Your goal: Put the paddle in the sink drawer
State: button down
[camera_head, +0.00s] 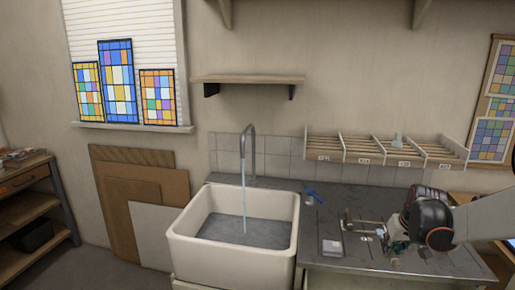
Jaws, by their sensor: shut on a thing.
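My gripper (393,240) is over the grey counter at the right, at the end of my arm, which comes in from the right edge. It looks shut on a small brownish long piece (365,229), which sticks out to its left with a wider upright end. I take this for the paddle, but it is small and partly hidden by the gripper. The white sink (232,265) stands left of the counter, with water running into it. No sink drawer front shows clearly; the area below the sink is cut off by the bottom edge.
The tap (252,150) rises behind the sink. A blue tool (312,195) lies on the counter (335,200), and a small pale box (332,247) sits near its front. A wooden rack (385,151) and a shelf (248,79) hang on the wall. Boards (140,195) lean at left.

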jog(key=s+a+f, duration=0.2)
jog(key=a+f, duration=0.2)
jog(key=a, duration=0.3)
jog(key=s+a+f+n+b, duration=0.1)
jog(key=s+a+f, duration=0.2)
jog(key=a, duration=0.5)
jog(key=s+a+f+b, duration=0.1)
jog(key=s+a+f, duration=0.2)
jog(key=a+f, duration=0.3)
jog(key=shift+a+n+y, duration=0.3)
jog(key=shift+a, duration=0.95)
